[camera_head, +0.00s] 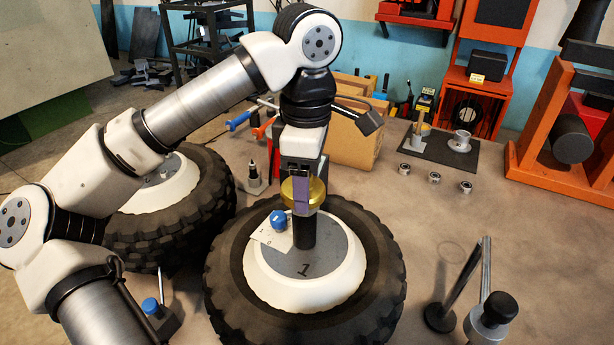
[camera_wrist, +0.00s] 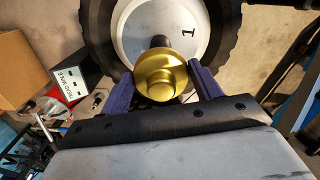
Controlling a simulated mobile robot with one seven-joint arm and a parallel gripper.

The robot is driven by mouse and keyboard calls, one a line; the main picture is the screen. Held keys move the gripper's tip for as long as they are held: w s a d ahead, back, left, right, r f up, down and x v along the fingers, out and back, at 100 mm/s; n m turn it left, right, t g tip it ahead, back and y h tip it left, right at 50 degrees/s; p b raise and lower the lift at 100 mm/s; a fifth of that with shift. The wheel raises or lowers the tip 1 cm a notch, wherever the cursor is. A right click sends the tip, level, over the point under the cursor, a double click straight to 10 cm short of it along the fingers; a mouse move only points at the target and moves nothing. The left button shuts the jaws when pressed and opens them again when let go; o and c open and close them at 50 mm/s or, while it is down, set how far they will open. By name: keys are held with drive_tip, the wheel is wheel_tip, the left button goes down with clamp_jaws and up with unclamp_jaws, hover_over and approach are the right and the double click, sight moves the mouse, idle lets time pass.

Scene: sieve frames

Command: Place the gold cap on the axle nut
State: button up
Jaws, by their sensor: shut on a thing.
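The gold cap (camera_head: 288,193) is round with a stepped face, and it also shows in the wrist view (camera_wrist: 160,72). My gripper (camera_head: 305,196) is shut on it, with one purple finger on each side (camera_wrist: 160,84). The cap is held over the wheel marked 1 (camera_head: 318,268), close to the top of the dark axle post (camera_head: 302,236) at its centre. In the wrist view the cap covers most of the post (camera_wrist: 160,41), leaving a dark end visible. The axle nut itself is not clearly visible, and I cannot tell whether the cap touches the post.
A second wheel (camera_head: 190,222) lies at left. Stands with upright rods (camera_head: 490,318) are at right.

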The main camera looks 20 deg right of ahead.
drive_tip(key=shift+f, duration=0.25)
drive_tip(key=o, duration=1)
drive_tip(key=shift+r+p, duration=0.5)
drive_tip(key=shift+r, duration=0.15)
wheel_tip(320, 180, up, 12)
